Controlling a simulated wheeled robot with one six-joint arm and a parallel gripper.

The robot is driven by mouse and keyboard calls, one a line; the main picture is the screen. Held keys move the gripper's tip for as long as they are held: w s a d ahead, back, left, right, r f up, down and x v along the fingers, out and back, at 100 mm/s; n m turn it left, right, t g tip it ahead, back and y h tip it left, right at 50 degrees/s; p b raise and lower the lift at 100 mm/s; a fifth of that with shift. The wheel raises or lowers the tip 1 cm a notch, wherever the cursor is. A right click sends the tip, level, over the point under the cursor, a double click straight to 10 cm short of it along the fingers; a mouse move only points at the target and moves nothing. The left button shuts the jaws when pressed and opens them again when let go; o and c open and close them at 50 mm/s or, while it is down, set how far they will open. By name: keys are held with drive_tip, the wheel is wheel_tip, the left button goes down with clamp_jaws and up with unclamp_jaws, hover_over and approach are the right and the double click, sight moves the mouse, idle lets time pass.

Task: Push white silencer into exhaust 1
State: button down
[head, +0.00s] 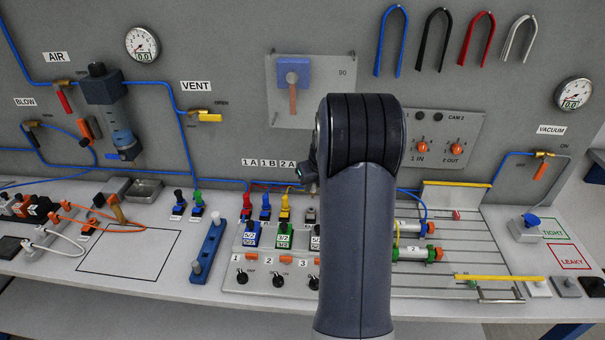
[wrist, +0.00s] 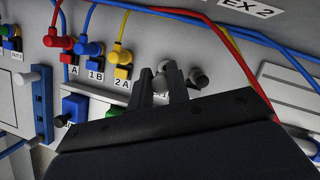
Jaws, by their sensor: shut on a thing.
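In the wrist view my gripper (wrist: 163,75) has its two dark fingers close together with a small pale, whitish piece (wrist: 162,66) between the tips, which looks like the white silencer. Only its end shows; the fingers hide the rest. I cannot tell whether it touches or sits in a port. A label EX 2 (wrist: 250,8) shows at the upper right; I cannot make out an exhaust 1 label. In the head view my arm hides the gripper and the silencer.
Red, blue and yellow plugs with hoses stand left of the fingers, the yellow plug (wrist: 122,57) nearest. Red and yellow hoses pass close behind on the right. A blue holder (head: 209,246) with pegs stands left of the valve panel.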

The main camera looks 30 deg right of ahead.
sight(313, 196)
drive_tip(key=shift+w+f, duration=0.1)
drive_tip(key=shift+w, duration=0.2)
wheel_tip(313, 196, down, 4)
drive_tip(key=b, duration=0.4)
drive_tip(key=shift+f, duration=0.1)
drive_tip(key=shift+p, duration=0.3)
drive_tip(key=shift+f, duration=0.15)
idle(1.2)
drive_tip(key=shift+f, duration=0.3)
drive_tip(key=shift+f, duration=0.75)
idle(1.9)
drive_tip(key=c, duration=1.6)
unclamp_jaws()
drive_tip(key=o, duration=0.3)
